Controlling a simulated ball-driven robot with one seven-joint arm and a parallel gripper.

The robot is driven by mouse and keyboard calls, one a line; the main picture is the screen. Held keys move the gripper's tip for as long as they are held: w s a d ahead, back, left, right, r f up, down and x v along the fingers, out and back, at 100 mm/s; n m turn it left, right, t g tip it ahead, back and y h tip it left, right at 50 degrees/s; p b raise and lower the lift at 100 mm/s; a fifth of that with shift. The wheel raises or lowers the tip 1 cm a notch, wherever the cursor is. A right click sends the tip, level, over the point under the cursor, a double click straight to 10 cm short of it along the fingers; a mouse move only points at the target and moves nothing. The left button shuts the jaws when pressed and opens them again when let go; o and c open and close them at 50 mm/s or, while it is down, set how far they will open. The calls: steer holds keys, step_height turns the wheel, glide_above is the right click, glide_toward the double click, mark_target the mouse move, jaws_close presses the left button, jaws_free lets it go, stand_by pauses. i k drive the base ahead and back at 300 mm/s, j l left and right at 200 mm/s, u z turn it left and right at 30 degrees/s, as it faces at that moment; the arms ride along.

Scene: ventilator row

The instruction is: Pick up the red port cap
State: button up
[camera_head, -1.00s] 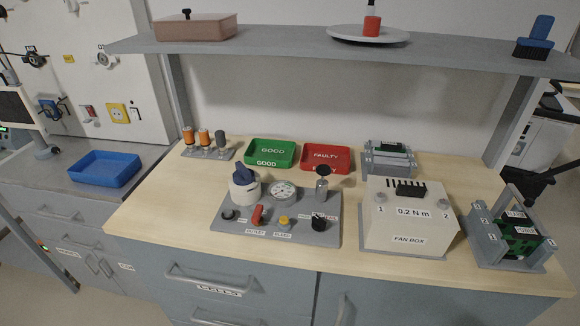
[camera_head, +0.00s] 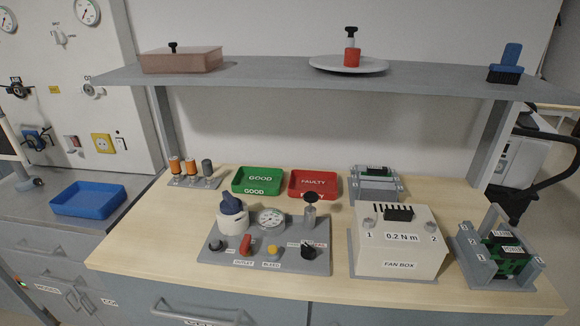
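Two red parts could be the port cap, and I cannot tell for sure which one is. One is a red piece (camera_head: 352,57) on the round white plate (camera_head: 376,66) on the grey shelf, below a pale section with a black knob (camera_head: 351,31) on top. The other is a small red part (camera_head: 246,244) standing on the grey test panel (camera_head: 290,263), by the OUTLET label. My gripper is not in view.
Below the shelf (camera_head: 270,77) are a green GOOD tray (camera_head: 257,192), a red FAULTY tray (camera_head: 314,195), a gauge (camera_head: 271,218), the fan box (camera_head: 397,250) and a grey board fixture (camera_head: 510,278). A pink lidded box (camera_head: 182,62) and blue brush (camera_head: 507,63) stand on the shelf.

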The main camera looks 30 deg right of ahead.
mark_target(352, 56)
steer(key=i+j+z, duration=0.15)
steer(key=j, duration=0.95)
steer(key=j+z, duration=0.1)
steer(key=j, duration=0.95)
